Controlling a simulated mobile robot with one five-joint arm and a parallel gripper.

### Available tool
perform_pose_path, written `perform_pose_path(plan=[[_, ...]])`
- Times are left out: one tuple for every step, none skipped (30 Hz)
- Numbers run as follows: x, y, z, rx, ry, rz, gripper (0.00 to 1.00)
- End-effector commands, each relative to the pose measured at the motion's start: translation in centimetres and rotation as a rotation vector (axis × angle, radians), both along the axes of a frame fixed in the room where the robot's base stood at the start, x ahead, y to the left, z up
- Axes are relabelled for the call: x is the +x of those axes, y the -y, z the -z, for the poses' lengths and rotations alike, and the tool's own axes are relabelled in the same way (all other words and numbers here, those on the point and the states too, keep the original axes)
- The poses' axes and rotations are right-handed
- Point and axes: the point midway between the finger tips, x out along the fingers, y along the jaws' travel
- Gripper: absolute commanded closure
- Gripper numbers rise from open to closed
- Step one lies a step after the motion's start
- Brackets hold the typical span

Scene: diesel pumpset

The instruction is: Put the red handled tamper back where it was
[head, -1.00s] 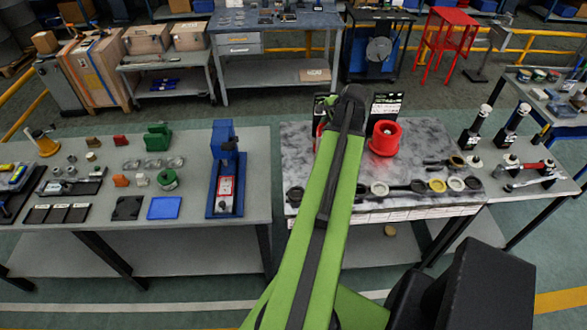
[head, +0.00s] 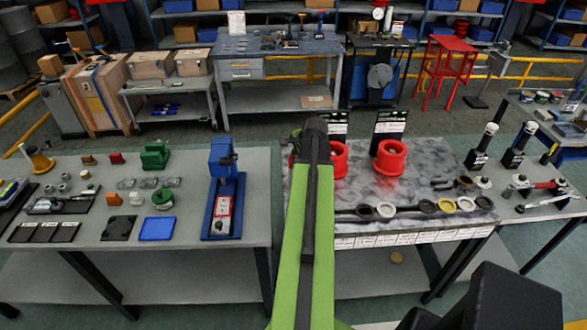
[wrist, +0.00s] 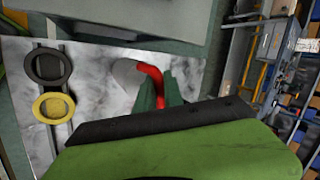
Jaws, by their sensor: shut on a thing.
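In the wrist view my gripper (wrist: 158,92) has its green fingers closed around a bent red handle (wrist: 150,70), which I take to be the tamper's. A pale grey rounded shape beside the handle may be its base, over the marbled mat (wrist: 98,85); I cannot tell whether it touches the mat. In the head view my green arm reaches over the left part of the marbled mat (head: 440,160) and hides the gripper and most of what it holds.
A black ring (wrist: 48,66) and a yellow ring (wrist: 53,106) lie on the mat. Two red round pieces (head: 390,157) (head: 338,158) stand at its back. A blue press-like device (head: 223,200) stands on the left table. Several tools (head: 535,190) lie at right.

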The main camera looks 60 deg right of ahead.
Motion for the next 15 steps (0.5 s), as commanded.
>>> perform_pose_path(plan=[[0.0, 0.0, 1.7, 0.0, 0.0, 0.0, 1.0], [0.0, 0.0, 2.3, 0.0, 0.0, 0.0, 1.0], [0.0, 0.0, 3.0, 0.0, 0.0, 0.0, 1.0], [0.0, 0.0, 3.3, 0.0, 0.0, 0.0, 1.0], [0.0, 0.0, 3.5, 0.0, 0.0, 0.0, 1.0], [0.0, 0.0, 3.5, 0.0, 0.0, 0.0, 1.0], [0.0, 0.0, 3.3, 0.0, 0.0, -0.001, 1.0], [0.0, 0.0, 3.1, 0.0, 0.0, -0.001, 1.0], [0.0, 0.0, 3.0, 0.0, 0.0, -0.001, 1.0], [0.0, 0.0, 3.0, 0.0, 0.0, -0.001, 1.0], [0.0, 0.0, 3.0, 0.0, 0.0, -0.001, 1.0], [0.0, 0.0, 3.0, 0.0, 0.0, -0.001, 1.0], [0.0, 0.0, 3.1, 0.0, 0.0, -0.001, 1.0], [0.0, 0.0, 3.2, 0.0, 0.0, -0.001, 1.0], [0.0, 0.0, 3.4, 0.0, 0.0, -0.001, 1.0]])
